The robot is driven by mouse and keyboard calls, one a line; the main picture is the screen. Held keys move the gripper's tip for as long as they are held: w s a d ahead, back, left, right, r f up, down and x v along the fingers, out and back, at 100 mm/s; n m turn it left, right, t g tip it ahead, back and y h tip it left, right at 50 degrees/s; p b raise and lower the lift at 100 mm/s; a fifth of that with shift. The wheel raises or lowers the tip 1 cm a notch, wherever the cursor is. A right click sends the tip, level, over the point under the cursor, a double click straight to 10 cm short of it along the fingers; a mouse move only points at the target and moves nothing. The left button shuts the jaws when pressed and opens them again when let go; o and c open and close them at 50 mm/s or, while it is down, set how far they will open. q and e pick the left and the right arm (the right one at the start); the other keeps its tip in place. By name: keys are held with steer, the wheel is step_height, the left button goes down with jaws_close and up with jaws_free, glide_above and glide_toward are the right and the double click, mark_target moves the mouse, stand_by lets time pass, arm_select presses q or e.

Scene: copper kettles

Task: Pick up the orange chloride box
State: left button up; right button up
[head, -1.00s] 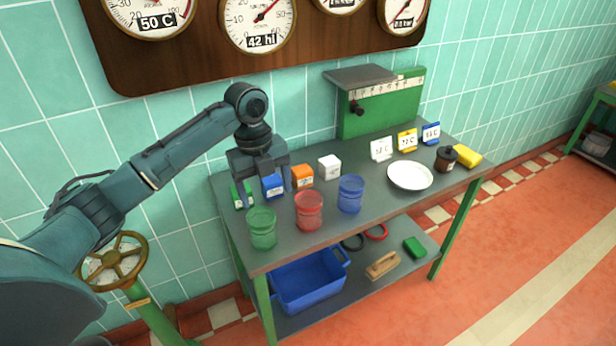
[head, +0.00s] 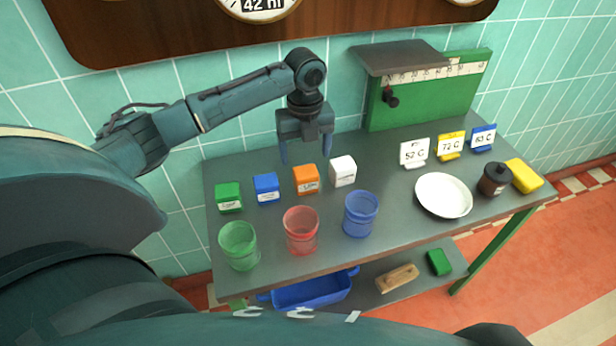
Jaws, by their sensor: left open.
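The orange chloride box (head: 306,180) stands on the grey bench top, in a row between a blue box (head: 266,188) and a white box (head: 343,171). My left gripper (head: 306,158) hangs fingers down above and just behind the orange box, with its jaws open and empty. The finger tips show apart from each other, and the gripper appears clear of the box. My right gripper is not seen in the head view.
A green box (head: 229,197) ends the row at the left. Green (head: 239,246), red (head: 301,231) and blue (head: 360,214) cups stand in front. A white plate (head: 444,195), temperature cards and a green scale cabinet (head: 430,95) are to the right.

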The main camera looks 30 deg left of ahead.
mark_target(305, 171)
arm_select(q)
step_height(305, 171, down, 8)
steer(key=shift+s+d+f, duration=0.15)
steer(key=shift+f, duration=0.1)
steer(key=shift+c, duration=0.4)
steer(key=c, duration=1)
steer(key=shift+c, duration=0.5)
steer(key=shift+r, duration=0.1)
step_height(305, 171, up, 9)
steer(key=shift+r, duration=0.45)
